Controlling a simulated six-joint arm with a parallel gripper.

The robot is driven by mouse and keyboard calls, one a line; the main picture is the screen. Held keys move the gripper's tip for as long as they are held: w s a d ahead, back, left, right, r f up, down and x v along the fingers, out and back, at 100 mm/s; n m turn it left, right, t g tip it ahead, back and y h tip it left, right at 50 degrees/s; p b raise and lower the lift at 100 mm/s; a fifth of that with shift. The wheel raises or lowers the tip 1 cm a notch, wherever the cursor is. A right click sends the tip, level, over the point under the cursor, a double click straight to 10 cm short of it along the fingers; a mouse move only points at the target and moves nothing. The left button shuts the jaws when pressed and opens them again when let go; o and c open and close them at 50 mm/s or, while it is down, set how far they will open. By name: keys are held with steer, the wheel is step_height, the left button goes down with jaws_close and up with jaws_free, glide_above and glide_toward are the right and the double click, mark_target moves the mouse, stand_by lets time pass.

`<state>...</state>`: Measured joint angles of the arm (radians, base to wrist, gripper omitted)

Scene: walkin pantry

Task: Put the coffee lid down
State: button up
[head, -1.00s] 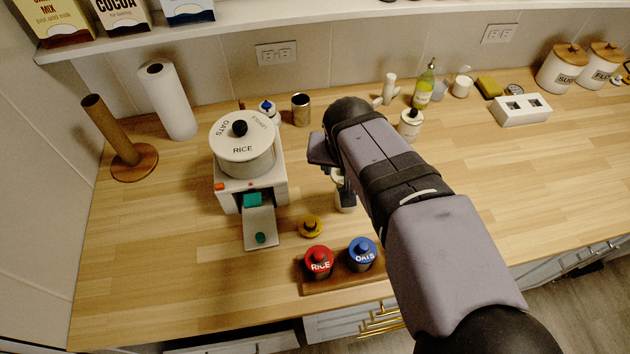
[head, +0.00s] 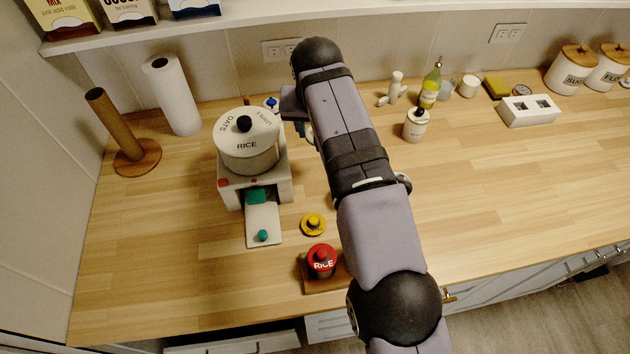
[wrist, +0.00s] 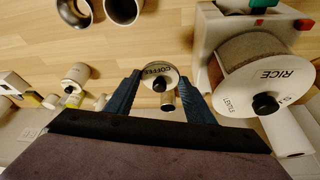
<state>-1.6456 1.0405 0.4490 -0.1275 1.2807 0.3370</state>
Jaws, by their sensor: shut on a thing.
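The coffee lid (wrist: 148,76) is a round white disc marked COFFEE with a black knob. In the wrist view it sits between the two blue fingers of my gripper (wrist: 160,84), which is shut on it. In the head view my gripper (head: 304,130) is mostly hidden by my arm, at the back of the counter right of the dispenser; the lid cannot be made out clearly there. A small metal can (wrist: 168,102) shows just beyond the lid in the wrist view. Whether the lid touches anything below is unclear.
The white dispenser (head: 228,190) with its RICE-marked lid (head: 250,128) stands close left of my gripper. Two open round containers (wrist: 75,12) show at the wrist view's top edge. The wooden counter (head: 480,190) is clear at right.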

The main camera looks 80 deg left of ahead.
steer(key=shift+s+r, duration=0.15)
steer(key=shift+r, duration=0.45)
steer(key=shift+s+d+r+n, duration=0.15)
steer(key=shift+r+n, duration=0.15)
steer(key=shift+r, duration=0.25)
steer(key=shift+s+d+r+n, duration=0.1)
steer(key=shift+r+n, duration=0.2)
steer(key=shift+r, duration=0.2)
steer(key=shift+s+r+g, duration=0.1)
steer(key=shift+r+g, duration=0.05)
steer(key=shift+g, duration=0.15)
steer(key=shift+n, duration=0.3)
steer(key=shift+d+f+n, duration=0.25)
steer(key=shift+d+n, duration=0.15)
steer(key=shift+n, duration=0.1)
step_height(320, 180, down, 18)
steer(key=p, duration=0.3)
steer(key=shift+f, duration=0.2)
